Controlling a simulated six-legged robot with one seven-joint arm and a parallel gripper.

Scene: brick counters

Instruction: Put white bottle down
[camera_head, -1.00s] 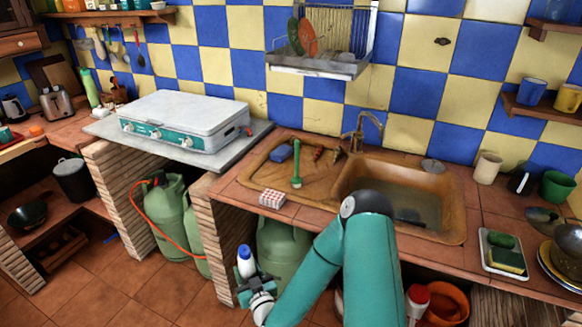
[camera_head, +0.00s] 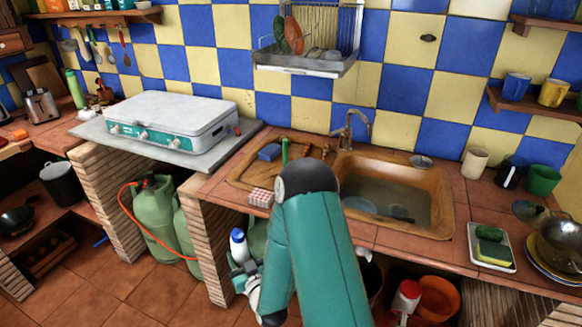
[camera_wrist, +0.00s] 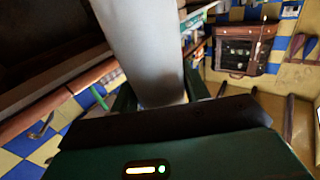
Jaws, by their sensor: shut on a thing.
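The white bottle (camera_head: 238,246) with a blue cap is upright or nearly so in the head view, in front of the brick counter and below the level of its top. My gripper (camera_head: 243,278) is shut on its lower part; my teal arm hides some of the hand. In the wrist view the bottle (camera_wrist: 143,45) is a large pale cylinder between the fingers of my gripper (camera_wrist: 152,98), and its far end runs out of the picture.
A stove (camera_head: 172,120) stands to the left. Green gas cylinders (camera_head: 155,217) stand below. The floor (camera_head: 130,285) at the lower left is clear.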

